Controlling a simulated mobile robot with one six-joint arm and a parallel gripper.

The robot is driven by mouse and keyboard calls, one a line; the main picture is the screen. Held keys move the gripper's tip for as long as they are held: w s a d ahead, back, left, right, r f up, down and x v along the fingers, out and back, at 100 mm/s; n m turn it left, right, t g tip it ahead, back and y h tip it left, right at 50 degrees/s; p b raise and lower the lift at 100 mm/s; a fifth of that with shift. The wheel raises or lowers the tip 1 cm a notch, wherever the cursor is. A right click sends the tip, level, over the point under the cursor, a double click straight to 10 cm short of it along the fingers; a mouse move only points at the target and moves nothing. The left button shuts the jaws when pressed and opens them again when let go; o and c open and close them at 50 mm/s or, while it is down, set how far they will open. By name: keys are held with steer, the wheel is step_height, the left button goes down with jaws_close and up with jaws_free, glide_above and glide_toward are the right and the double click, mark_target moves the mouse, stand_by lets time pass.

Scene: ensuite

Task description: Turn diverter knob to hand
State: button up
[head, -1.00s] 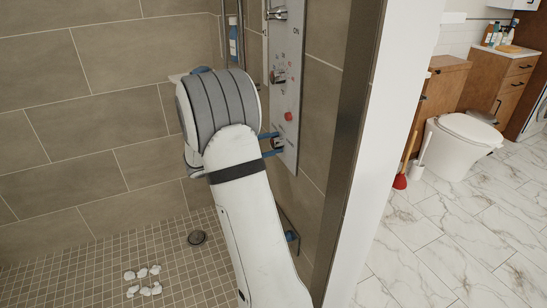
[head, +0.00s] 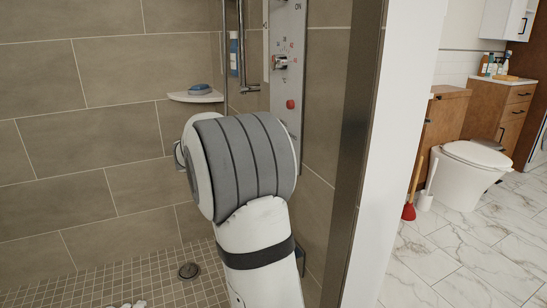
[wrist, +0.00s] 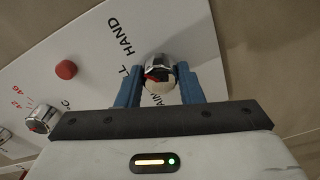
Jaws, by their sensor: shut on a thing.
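The diverter knob (wrist: 159,72) is a small chrome knob with a red mark on its left side in the wrist view. It sits on the white shower panel (wrist: 100,45), with the word HAND printed beside it and partly covered lettering around it. My gripper (wrist: 160,82) has its two blue fingers on either side of the knob, shut on it. In the head view the upper panel (head: 287,30) shows, but my arm hides the diverter knob and my gripper.
A red button (wrist: 66,69) and a temperature knob (wrist: 42,118) sit on the same panel. A corner shelf (head: 196,97) holds a blue item. A metal-edged wall end (head: 350,150) stands right of my arm. A toilet (head: 468,175) is farther right.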

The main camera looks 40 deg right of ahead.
steer(key=m+b, duration=0.2)
steer(key=shift+f+b, duration=0.3)
steer(key=shift+b, duration=0.1)
steer(key=shift+r, duration=0.25)
steer(key=o, duration=1)
steer(key=p+v, duration=0.2)
steer(key=v, duration=0.5)
steer(key=shift+a, duration=0.4)
steer(key=shift+r, duration=0.1)
